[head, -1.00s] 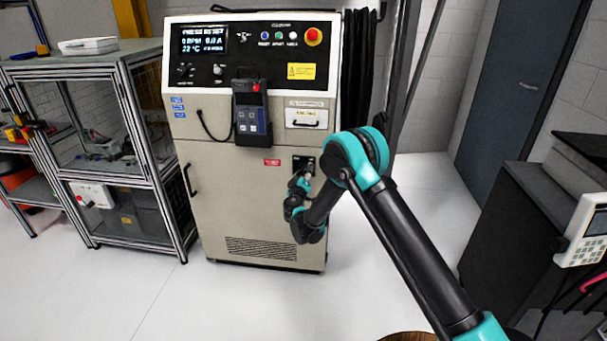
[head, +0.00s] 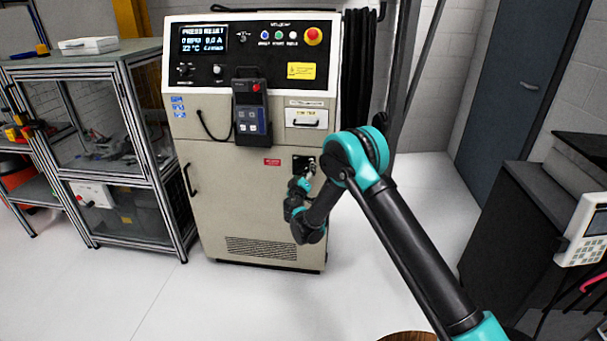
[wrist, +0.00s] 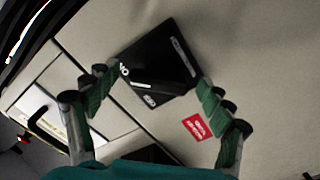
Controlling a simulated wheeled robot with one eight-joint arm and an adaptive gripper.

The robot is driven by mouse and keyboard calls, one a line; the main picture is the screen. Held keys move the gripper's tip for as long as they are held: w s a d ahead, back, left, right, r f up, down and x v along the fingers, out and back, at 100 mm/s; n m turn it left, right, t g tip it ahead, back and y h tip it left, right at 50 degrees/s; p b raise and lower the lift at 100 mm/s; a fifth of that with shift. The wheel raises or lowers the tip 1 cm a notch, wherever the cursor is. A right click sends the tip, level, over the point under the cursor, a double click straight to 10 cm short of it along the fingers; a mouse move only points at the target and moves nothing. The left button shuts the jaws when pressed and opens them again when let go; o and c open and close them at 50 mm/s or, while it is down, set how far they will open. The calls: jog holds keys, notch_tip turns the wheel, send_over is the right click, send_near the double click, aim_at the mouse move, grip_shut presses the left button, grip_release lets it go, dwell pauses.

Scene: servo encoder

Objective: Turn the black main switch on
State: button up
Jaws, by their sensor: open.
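The black main switch (head: 302,164) is a square black plate on the lower right front of the beige cabinet. In the wrist view the switch (wrist: 153,72) appears tilted, with small white lettering and a dark bar-like handle across its lower part. My gripper (wrist: 155,82) is open, with one green-padded finger on each side of the plate in the picture. No finger visibly grips the handle, and the gap in depth is hard to judge. In the head view my gripper (head: 311,172) is at the switch's lower right, partly hiding it.
The beige cabinet (head: 240,205) carries a control panel, a hanging pendant (head: 250,112) and a black door handle (head: 188,180). A red label (wrist: 197,127) is beside the switch. A framed workbench (head: 125,160) stands at left. Floor is clear before the cabinet.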

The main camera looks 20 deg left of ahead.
jog(key=v, duration=1.1)
jog(key=shift+s, duration=0.4)
